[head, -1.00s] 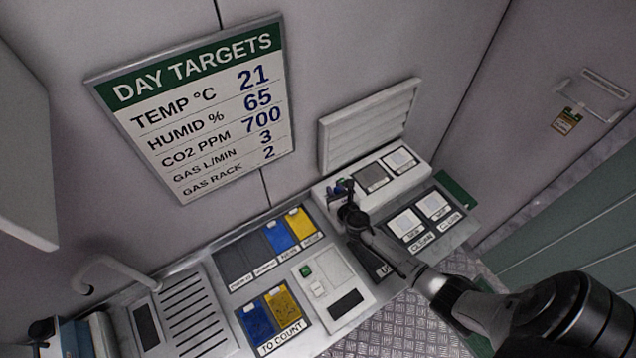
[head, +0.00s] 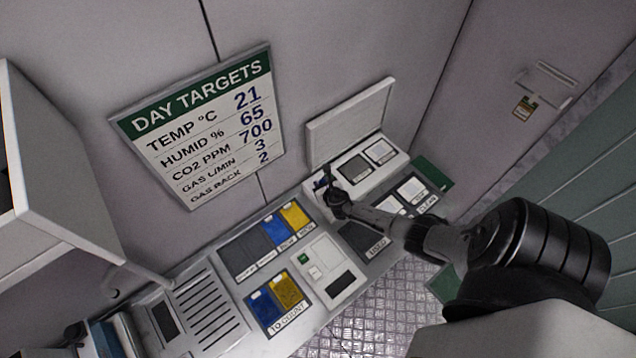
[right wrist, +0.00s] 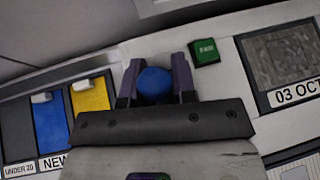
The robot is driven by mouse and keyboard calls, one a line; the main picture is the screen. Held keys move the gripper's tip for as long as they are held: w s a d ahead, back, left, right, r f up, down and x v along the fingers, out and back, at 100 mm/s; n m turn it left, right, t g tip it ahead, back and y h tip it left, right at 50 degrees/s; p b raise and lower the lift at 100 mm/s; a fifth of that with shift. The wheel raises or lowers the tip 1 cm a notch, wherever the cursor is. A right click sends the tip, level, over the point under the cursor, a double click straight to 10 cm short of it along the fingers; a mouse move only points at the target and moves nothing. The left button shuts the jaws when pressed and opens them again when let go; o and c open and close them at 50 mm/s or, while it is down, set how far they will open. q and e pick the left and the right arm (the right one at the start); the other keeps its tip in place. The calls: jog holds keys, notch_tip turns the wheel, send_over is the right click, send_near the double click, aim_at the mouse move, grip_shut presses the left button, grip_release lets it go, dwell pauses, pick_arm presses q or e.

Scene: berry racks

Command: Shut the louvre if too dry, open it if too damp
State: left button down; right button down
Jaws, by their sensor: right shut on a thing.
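The louvre (head: 350,122) is a pale panel on the wall above the back of the bench. Its face looks nearly flat, with no clear gaps between slats. My right gripper (head: 327,180) is at the left end of the raised white ledge below it. In the right wrist view, my right gripper (right wrist: 155,88) is shut on a round blue knob (right wrist: 155,80), one finger on each side. The DAY TARGETS board (head: 205,130) reads humidity 65 percent. No measured humidity is readable. My left gripper is not in view.
A green button (right wrist: 206,50) is just right of the knob. A wall cabinet (head: 70,170) juts out at left. A grille (head: 205,310) lies in the bench.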

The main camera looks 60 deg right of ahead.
dwell(0.3)
jog(key=c, duration=1.3)
grip_release()
jog(key=o, duration=0.4)
jog(key=shift+s+a+r, duration=0.1)
jog(key=shift+s+r, duration=0.05)
jog(key=p+v, duration=0.3)
jog(key=v, duration=1)
jog(key=shift+s+p, duration=0.15)
jog(key=shift+p, duration=0.25)
jog(key=shift+r, duration=0.1)
